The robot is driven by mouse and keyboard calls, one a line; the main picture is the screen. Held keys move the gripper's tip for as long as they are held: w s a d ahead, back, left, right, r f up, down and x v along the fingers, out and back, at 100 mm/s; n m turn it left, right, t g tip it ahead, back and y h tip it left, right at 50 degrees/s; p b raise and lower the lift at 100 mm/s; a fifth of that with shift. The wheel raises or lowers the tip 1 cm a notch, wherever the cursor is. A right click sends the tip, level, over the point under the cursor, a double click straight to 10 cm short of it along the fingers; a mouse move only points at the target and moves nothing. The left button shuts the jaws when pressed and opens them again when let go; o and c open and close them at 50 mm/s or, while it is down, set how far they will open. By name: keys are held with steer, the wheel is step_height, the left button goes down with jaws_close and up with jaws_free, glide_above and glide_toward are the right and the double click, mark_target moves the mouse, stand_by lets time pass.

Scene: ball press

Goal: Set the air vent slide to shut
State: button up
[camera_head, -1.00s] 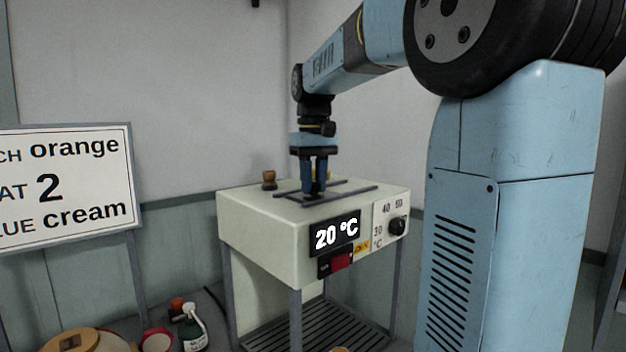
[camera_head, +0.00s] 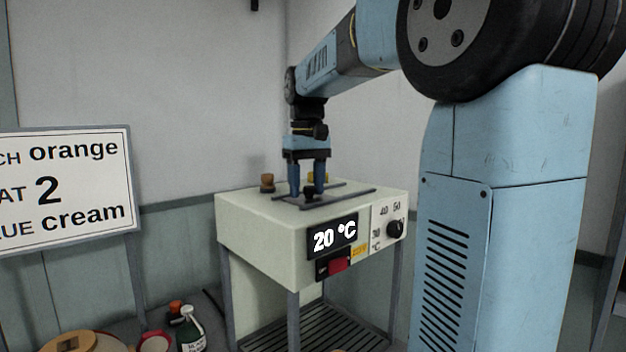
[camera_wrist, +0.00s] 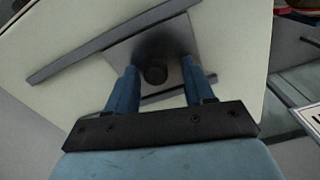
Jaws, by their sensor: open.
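The air vent slide is a grey plate (camera_wrist: 178,38) with a round dark knob (camera_wrist: 155,73), lying between two dark rails on top of the cream heater box (camera_head: 262,232). My gripper (camera_head: 307,192) points down over the slide with its blue fingers spread. In the wrist view my gripper (camera_wrist: 160,80) has one finger on each side of the knob, with gaps showing between knob and fingers. Whether the fingertips touch the plate cannot be told. No marking of the open or shut end is readable.
The rails (camera_wrist: 105,42) flank the plate. The front has a 20 °C display (camera_head: 333,235), a red switch (camera_head: 339,264) and a black dial (camera_head: 395,229).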

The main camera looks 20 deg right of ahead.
step_height(320, 180, up, 14)
steer(key=shift+f, duration=0.15)
stand_by(0.4)
stand_by(0.4)
